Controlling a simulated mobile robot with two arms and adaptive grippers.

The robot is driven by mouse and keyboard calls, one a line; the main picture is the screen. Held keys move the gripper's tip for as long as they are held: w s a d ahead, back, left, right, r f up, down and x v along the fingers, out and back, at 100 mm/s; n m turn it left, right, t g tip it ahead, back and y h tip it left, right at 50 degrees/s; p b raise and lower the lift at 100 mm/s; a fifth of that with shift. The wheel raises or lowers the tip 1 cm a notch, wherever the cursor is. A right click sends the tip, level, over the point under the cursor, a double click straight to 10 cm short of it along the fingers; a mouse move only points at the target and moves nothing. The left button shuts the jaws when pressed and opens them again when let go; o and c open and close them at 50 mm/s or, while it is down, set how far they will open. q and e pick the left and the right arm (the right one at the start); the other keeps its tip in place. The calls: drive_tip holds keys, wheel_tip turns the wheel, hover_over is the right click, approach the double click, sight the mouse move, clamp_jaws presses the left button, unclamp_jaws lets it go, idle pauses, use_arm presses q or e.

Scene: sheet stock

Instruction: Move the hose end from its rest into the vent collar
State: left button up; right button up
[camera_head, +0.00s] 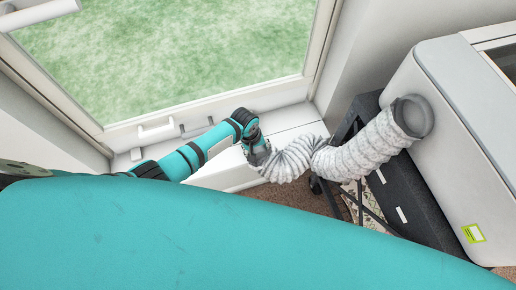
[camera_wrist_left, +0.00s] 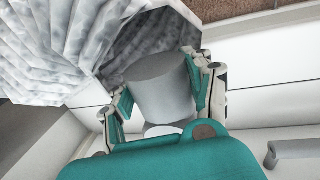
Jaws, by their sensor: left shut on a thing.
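The hose (camera_head: 345,153) is white, crinkled and bent. It runs from a grey round fitting (camera_head: 413,116) on the pale machine at the right to my left gripper (camera_head: 259,151), near the window sill. In the left wrist view my left gripper (camera_wrist_left: 160,88) has a finger on each side of the smooth grey hose end (camera_wrist_left: 158,82) and is shut on it. The pleated hose (camera_wrist_left: 55,50) fills the upper left there. I cannot make out the vent collar for certain in either view. My right gripper is not in view.
The window (camera_head: 170,55) shows grass outside, with a white handle (camera_head: 157,131) on its lower frame. The pale machine (camera_head: 455,130) stands at the right, with a dark stand (camera_head: 400,195) beside it under the hose. White ledge surface (camera_head: 225,168) lies below the gripper.

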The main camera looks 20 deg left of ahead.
use_arm(q)
drive_tip(key=shift+s+f, duration=0.15)
drive_tip(key=o, duration=1.3)
drive_tip(key=shift+o, duration=0.6)
drive_tip(key=o, duration=0.3)
drive_tip(key=shift+r, duration=0.2)
drive_tip(key=shift+s+a+r+p, duration=0.1)
drive_tip(key=shift+a+r+p, duration=0.1)
drive_tip(key=shift+r+p, duration=1.05)
drive_tip(key=shift+s+a+r+p, duration=0.1)
drive_tip(key=shift+a+r+p, duration=0.1)
drive_tip(key=shift+r+p, duration=1.1)
drive_tip(key=shift+s+a+r+p, duration=0.15)
drive_tip(key=shift+r+p, duration=0.65)
drive_tip(key=shift+p, duration=0.85)
drive_tip(key=shift+w, duration=0.1)
